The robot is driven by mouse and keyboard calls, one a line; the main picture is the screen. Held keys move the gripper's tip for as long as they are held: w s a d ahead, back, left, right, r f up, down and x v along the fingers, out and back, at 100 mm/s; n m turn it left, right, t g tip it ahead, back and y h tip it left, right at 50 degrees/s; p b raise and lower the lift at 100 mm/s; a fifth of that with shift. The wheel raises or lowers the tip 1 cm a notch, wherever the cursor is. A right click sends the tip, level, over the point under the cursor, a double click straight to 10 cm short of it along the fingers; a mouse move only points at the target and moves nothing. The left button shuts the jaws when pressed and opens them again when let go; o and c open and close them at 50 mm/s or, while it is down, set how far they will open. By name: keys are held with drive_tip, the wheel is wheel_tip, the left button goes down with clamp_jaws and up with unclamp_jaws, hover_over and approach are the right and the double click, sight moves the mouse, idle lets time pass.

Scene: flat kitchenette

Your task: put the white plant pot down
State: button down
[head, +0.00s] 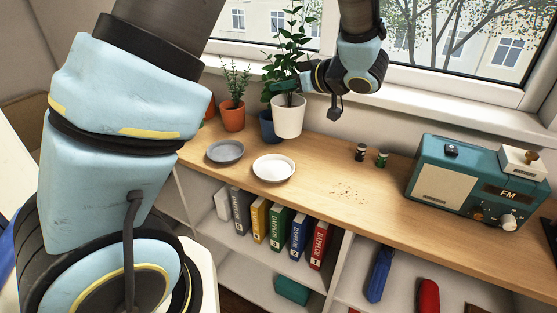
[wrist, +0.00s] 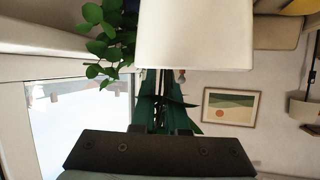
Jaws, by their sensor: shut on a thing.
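The white plant pot (head: 288,118), holding a tall leafy green plant (head: 289,45), is at the back of the wooden shelf top, in front of a blue pot (head: 267,127). My gripper (head: 283,87) reaches in from the right and is shut at the pot's upper edge. In the wrist view the white pot (wrist: 195,38) fills the top middle, past my green fingers (wrist: 163,85); leaves show beside it. The exact grip is partly hidden. I cannot tell whether the pot's base touches the wood. A white saucer (head: 273,169) and a grey saucer (head: 225,152) lie empty in front.
An orange pot (head: 232,117) with a plant stands left of the blue pot. Two small jars (head: 371,155) and scattered crumbs (head: 351,190) are right of the saucers. A teal radio (head: 470,180) stands at the right. The window is behind. Bare wood lies between saucers and jars.

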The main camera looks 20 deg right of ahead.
sight(292, 125)
drive_tip(key=s+a+n+y, duration=0.1)
drive_tip(key=s+a, duration=0.1)
drive_tip(key=a, duration=0.3)
wheel_tip(292, 125, down, 10)
drive_tip(key=p, duration=0.1)
drive_tip(key=shift+d+r+g, duration=0.2)
drive_tip(key=shift+g, duration=0.1)
drive_tip(key=shift+f, duration=0.1)
drive_tip(key=c, duration=0.9)
unclamp_jaws()
drive_tip(key=shift+f, duration=0.1)
drive_tip(key=b+v, duration=0.2)
drive_tip(key=v, duration=1)
